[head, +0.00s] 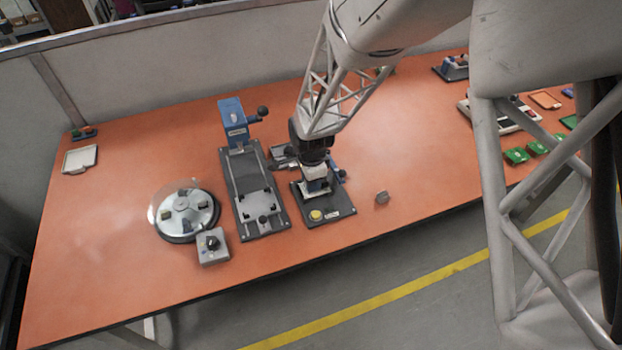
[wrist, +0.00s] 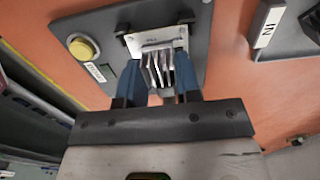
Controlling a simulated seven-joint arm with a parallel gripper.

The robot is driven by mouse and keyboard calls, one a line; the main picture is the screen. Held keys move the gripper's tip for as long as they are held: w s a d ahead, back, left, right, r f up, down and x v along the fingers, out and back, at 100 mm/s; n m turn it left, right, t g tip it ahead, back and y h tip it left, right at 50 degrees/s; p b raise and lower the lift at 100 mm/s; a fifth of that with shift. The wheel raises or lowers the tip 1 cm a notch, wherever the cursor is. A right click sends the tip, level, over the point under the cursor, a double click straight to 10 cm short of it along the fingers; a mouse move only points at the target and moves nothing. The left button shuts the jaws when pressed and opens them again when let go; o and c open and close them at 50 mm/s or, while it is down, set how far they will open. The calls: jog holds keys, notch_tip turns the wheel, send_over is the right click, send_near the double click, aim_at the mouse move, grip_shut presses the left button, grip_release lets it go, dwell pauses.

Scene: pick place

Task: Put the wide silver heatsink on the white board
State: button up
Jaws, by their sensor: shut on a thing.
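My gripper (wrist: 158,75) has its blue fingers shut on the silver finned heatsink (wrist: 160,68), one finger on each side. The heatsink is at the white board (wrist: 148,39), covering part of it in the wrist view. Whether it touches the board is hard to tell. The board sits between dark clips on a dark fixture plate (wrist: 100,22). In the head view my gripper (head: 316,186) is low over the same fixture (head: 335,208), and the heatsink is largely hidden there.
The fixture has a yellow button (head: 315,215). A blue press with a lever (head: 234,128) stands to its left, then a round turntable (head: 186,212) and a grey knob box (head: 212,247). A small grey part (head: 382,197) lies to the right, with open orange table around it.

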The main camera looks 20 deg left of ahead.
dwell(0.3)
jog(key=o, duration=0.9)
jog(key=c, duration=0.4)
jog(key=shift+r, duration=0.1)
jog(key=shift+r, duration=3.4)
